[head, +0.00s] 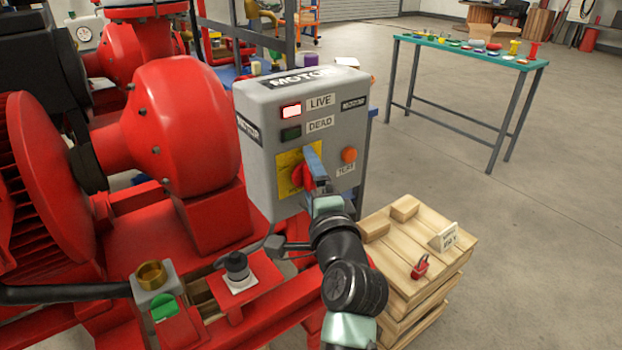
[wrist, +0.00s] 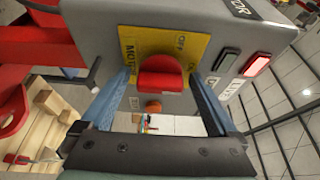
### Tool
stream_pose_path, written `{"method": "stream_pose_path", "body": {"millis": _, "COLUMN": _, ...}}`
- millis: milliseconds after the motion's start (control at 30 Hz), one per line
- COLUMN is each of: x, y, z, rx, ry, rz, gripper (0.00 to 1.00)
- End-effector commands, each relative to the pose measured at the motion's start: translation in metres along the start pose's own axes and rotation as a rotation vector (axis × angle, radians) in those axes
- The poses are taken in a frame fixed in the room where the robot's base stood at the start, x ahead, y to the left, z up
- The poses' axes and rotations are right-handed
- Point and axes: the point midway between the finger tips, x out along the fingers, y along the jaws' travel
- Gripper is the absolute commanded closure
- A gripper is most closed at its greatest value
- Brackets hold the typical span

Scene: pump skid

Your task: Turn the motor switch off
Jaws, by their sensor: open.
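The grey motor box (head: 255,130) stands on the red skid, with a LIVE lamp (head: 291,111) lit and a DEAD lamp (head: 291,134) dark. Its red rotary switch (head: 298,175) sits on a yellow plate (head: 287,160), partly hidden by my gripper in the head view. In the wrist view the red switch knob (wrist: 161,78) lies between the two blue fingers of my gripper (wrist: 160,88), with gaps on both sides. The yellow plate (wrist: 150,48) shows OFF and MOTOR lettering. My gripper is open around the knob and holds nothing. I cannot tell which position the switch points to.
An orange button (head: 348,155) is on the box, right of the switch. A wooden crate stack (head: 400,255) with a red padlock (head: 421,267) stands at lower right. A green-topped table (head: 470,52) is farther back. Open floor lies to the right.

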Motion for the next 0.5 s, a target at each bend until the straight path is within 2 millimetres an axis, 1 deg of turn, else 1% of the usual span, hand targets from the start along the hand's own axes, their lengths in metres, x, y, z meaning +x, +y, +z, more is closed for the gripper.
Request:
{"method": "stream_pose_path", "body": {"millis": 67, "x": -0.0001, "y": 0.0000, "z": 0.0001, "rx": 0.000, "ry": 0.000, "rz": 0.000, "gripper": 0.05}}
{"method": "stream_pose_path", "body": {"millis": 100, "x": -0.0002, "y": 0.0000, "z": 0.0000, "rx": 0.000, "ry": 0.000, "rz": 0.000, "gripper": 0.07}}
{"method": "stream_pose_path", "body": {"millis": 267, "x": -0.0003, "y": 0.0001, "z": 0.0000, "rx": 0.000, "ry": 0.000, "rz": 0.000, "gripper": 0.36}}
{"method": "stream_pose_path", "body": {"millis": 300, "x": -0.0004, "y": 0.0001, "z": 0.0000, "rx": 0.000, "ry": 0.000, "rz": 0.000, "gripper": 0.43}}
{"method": "stream_pose_path", "body": {"millis": 467, "x": -0.0004, "y": 0.0002, "z": -0.0001, "rx": 0.000, "ry": 0.000, "rz": 0.000, "gripper": 0.72}}
{"method": "stream_pose_path", "body": {"millis": 500, "x": -0.0005, "y": 0.0002, "z": -0.0001, "rx": 0.000, "ry": 0.000, "rz": 0.000, "gripper": 0.79}}
